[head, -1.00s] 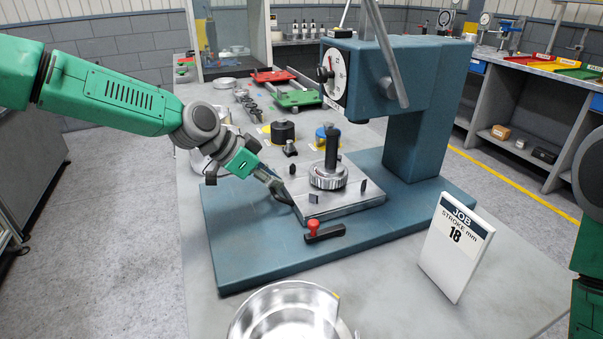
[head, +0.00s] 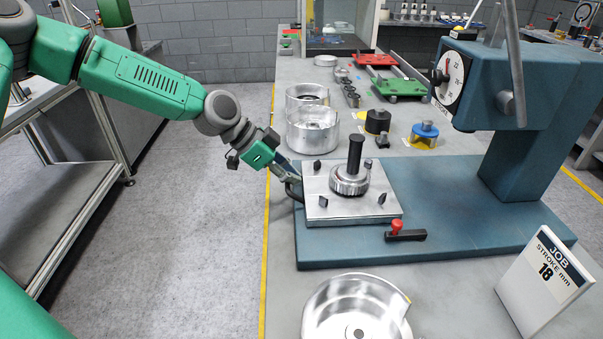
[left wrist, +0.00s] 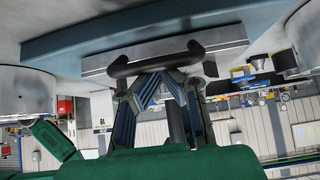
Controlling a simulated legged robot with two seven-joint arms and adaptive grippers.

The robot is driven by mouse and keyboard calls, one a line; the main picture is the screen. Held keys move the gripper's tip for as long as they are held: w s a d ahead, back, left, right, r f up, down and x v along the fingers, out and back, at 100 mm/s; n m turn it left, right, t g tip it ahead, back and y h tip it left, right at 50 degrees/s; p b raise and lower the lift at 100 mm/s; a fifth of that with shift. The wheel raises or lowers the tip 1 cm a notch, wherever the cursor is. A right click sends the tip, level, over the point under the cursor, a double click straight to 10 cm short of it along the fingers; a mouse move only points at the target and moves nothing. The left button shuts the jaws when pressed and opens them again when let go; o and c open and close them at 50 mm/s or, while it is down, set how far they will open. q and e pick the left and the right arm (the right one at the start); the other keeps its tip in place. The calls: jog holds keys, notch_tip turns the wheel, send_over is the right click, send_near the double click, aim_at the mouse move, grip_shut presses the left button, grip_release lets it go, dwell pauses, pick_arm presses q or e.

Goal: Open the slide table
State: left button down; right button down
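The slide table (head: 325,207) is a bright metal plate on the blue press base (head: 460,215). It sits at the base's left edge, well left of the press ram (head: 510,103). A round clutch part with a black upright post (head: 355,155) stands on it, between small dark stops. My left gripper (head: 290,180) is at the dark handle on the table's left side. In the left wrist view the handle (left wrist: 155,60) is a dark curved bar, and the fingers (left wrist: 160,82) close in on its middle. The finger contact is partly hidden. My right gripper is out of view.
A red-knobbed black latch (head: 405,236) lies on the base in front of the table. A metal bowl (head: 357,308) and a job card (head: 545,280) stand nearer. Metal cups (head: 312,130) and red and green trolleys (head: 400,87) are behind. Floor is clear at left.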

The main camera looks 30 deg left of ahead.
pick_arm(q)
jog(key=shift+w+d, duration=0.1)
jog(key=shift+d, duration=0.3)
jog(key=shift+r, duration=0.1)
jog(key=v, duration=1.1)
jog(key=shift+a+r, duration=0.2)
jog(key=shift+a, duration=0.1)
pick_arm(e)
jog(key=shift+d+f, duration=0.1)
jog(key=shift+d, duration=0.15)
pick_arm(q)
jog(key=shift+a, duration=0.1)
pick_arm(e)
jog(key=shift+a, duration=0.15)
